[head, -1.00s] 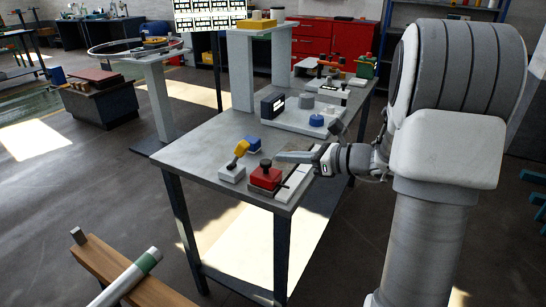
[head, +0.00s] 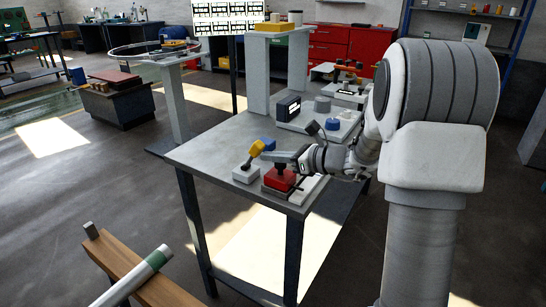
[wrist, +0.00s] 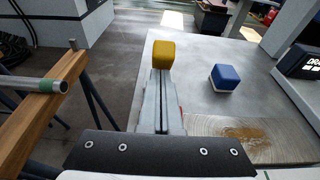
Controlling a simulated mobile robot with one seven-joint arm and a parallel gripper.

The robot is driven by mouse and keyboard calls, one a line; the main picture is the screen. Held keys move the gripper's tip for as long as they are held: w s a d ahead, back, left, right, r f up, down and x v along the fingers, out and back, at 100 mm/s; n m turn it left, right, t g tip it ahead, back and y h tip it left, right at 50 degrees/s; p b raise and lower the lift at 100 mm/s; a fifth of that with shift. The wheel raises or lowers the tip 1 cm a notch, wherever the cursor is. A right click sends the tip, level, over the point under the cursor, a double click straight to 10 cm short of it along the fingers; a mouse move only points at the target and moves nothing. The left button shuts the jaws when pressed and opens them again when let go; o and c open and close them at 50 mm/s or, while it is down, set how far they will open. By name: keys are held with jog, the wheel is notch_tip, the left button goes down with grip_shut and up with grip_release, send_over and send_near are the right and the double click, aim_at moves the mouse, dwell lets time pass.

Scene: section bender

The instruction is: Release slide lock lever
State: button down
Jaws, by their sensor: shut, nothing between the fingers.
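A lever with a yellow grip (head: 257,148) leans up to the right from a small white base (head: 245,175) near the bench's front left corner. I take it for the slide lock lever, though no label is readable. The yellow grip also shows in the wrist view (wrist: 165,52), straight beyond my fingertips. My gripper (head: 272,157) is shut and empty, reaching left above the red block with its tip close to the grip. In the wrist view the closed fingers (wrist: 160,85) point at the grip; I cannot tell whether they touch it.
A red block (head: 279,180) with a dark post stands below my gripper. A blue block (wrist: 226,77) is right of the yellow grip in the wrist view. A black display box (head: 288,107) stands farther back on the grey bench (head: 215,150). The bench's left middle is clear.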

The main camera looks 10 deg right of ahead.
jog(key=shift+r+p, duration=0.15)
jog(key=shift+p, duration=0.2)
jog(key=shift+w+a+r+p, duration=0.1)
jog(key=shift+r+p, duration=0.05)
jog(key=shift+p, duration=0.2)
